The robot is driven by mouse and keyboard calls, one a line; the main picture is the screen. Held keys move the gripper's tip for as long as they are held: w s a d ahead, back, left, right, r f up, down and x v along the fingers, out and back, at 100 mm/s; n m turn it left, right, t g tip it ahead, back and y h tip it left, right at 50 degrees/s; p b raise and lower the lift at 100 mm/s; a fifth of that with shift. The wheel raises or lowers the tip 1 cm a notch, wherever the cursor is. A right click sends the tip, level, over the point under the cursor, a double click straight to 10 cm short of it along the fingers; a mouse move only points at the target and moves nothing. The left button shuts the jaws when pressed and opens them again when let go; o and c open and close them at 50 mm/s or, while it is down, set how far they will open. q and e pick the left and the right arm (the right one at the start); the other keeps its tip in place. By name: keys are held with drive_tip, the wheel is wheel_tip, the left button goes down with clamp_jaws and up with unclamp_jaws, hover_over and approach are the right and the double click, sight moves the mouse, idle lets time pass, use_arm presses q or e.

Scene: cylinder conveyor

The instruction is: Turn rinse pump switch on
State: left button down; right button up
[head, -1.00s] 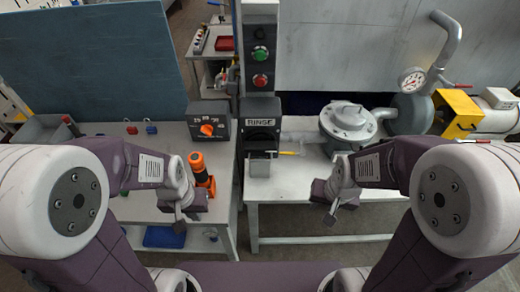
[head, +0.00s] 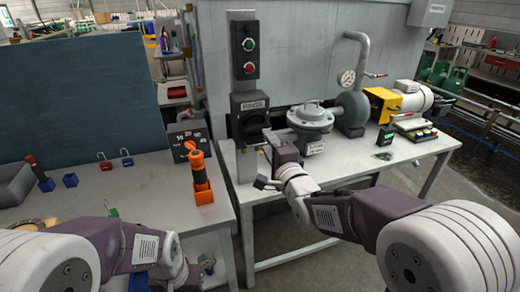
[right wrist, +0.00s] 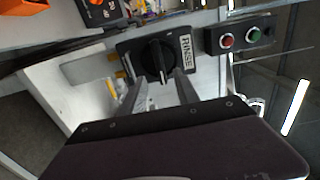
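The RINSE switch box (head: 252,118) is dark, with a white label and a black rotary knob, mounted on a grey post. In the right wrist view the black knob (right wrist: 158,54) shows face-on, its grip bar upright in that picture and crosswise to the RINSE label. My right gripper (right wrist: 158,84) is open and empty, its two fingers pointing at the knob, one to each side of its lower end. Contact cannot be told. In the head view the right gripper (head: 268,147) is just in front of and below the box. My left gripper is low at the bottom, its fingers unclear (head: 182,272).
A button box (head: 246,46) with green and red buttons sits above the switch. A grey pump housing (head: 310,122) stands close on the right. An orange tool (head: 199,172) and a dial box (head: 190,138) stand on the left table. The right bench (head: 345,160) has bare room in front.

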sight(257, 131)
drive_tip(key=shift+w+a+r+p, duration=0.2)
drive_tip(key=shift+w+a+p, duration=0.25)
drive_tip(key=shift+w+a, duration=0.6)
drive_tip(key=x, duration=0.3)
drive_tip(key=d+x, duration=0.1)
drive_tip(key=x, duration=0.1)
drive_tip(key=shift+w+a+f+p, duration=0.15)
drive_tip(key=shift+w+f+p, duration=0.15)
drive_tip(key=shift+w+p, duration=0.1)
drive_tip(key=shift+w+a, duration=0.15)
drive_tip(key=shift+w, duration=0.15)
drive_tip(key=shift+a+r, duration=0.1)
drive_tip(key=shift+r, duration=0.05)
use_arm(q)
drive_tip(key=shift+a+r, duration=0.1)
drive_tip(key=shift+r, duration=0.55)
use_arm(e)
drive_tip(key=shift+w, duration=0.15)
clamp_jaws()
